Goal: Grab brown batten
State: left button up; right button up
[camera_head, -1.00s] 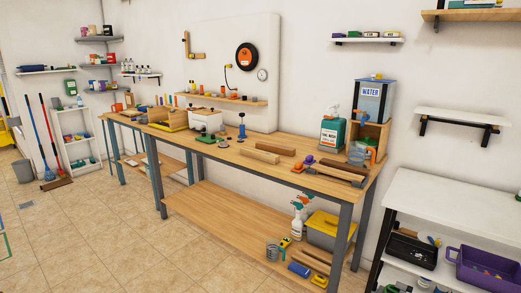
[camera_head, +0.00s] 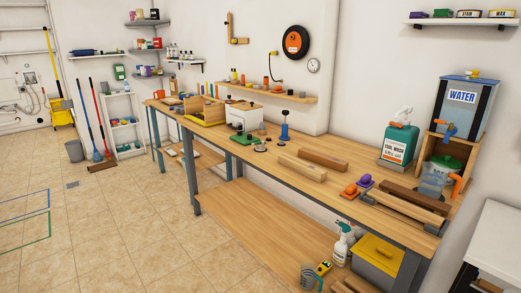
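A dark brown batten (camera_head: 418,201) lies near the right end of the long wooden workbench (camera_head: 255,174). A paler wooden bar (camera_head: 400,207) with dark ends lies in front of it. I cannot tell for sure which of these the task calls the brown batten; the dark one is the brownest. Neither of my grippers is in view.
Orange (camera_head: 350,191) and purple (camera_head: 365,182) items sit left of the dark batten. A tool wash jug (camera_head: 398,146) and water tank (camera_head: 466,107) stand behind. Floor at front left (camera_head: 130,235) is clear.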

aim_at(337, 164)
jog(key=u, duration=0.1)
jog(key=i, duration=1.45)
jog(key=z, duration=0.35)
